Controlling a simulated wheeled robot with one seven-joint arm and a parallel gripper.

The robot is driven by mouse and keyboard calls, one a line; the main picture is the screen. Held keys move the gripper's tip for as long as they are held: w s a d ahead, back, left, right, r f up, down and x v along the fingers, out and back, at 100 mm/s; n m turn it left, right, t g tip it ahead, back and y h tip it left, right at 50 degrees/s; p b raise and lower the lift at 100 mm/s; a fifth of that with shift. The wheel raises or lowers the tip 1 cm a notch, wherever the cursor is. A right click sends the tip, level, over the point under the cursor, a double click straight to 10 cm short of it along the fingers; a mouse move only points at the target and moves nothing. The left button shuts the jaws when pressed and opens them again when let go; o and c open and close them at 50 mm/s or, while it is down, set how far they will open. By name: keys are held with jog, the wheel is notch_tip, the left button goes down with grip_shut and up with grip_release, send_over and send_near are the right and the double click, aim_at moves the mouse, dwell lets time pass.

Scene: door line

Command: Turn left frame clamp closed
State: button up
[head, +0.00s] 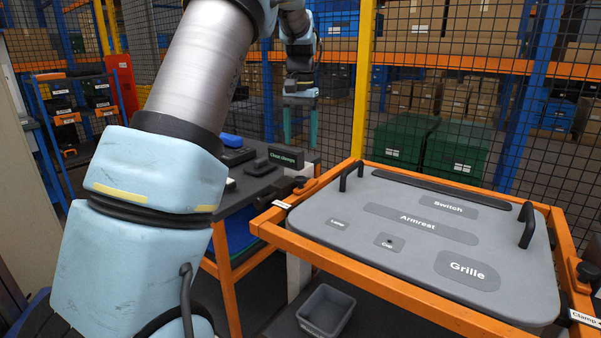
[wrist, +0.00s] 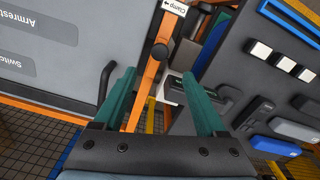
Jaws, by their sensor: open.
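The left frame clamp (head: 301,185) is a small black part with an orange base on the left rail of the orange frame (head: 390,289). Its white label (head: 281,204) sits beside it. In the wrist view the clamp's round black knob (wrist: 160,51) shows ahead of the fingers, near the Clamp label (wrist: 175,7). My gripper (head: 300,140) has teal fingers pointing down, above and beyond the clamp in the head view. In the wrist view my gripper (wrist: 160,75) is open and empty, its fingertips apart on either side of the orange rail. I cannot tell the clamp's exact angle.
A grey door panel (head: 350,240) with black handles lies in the frame. A second clamp (head: 584,272) is at the right edge. A dark side table (head: 250,190) with a Close clamps sign (head: 286,158) stands left. A grey bin (head: 327,311) is below. Mesh fencing stands behind.

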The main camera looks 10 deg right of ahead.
aim_at(301, 178)
notch_tip(301, 178, down, 10)
jog(key=shift+f+p, duration=0.25)
jog(key=shift+p, duration=0.85)
jog(key=shift+c, duration=0.3)
grip_shut()
dwell(0.4)
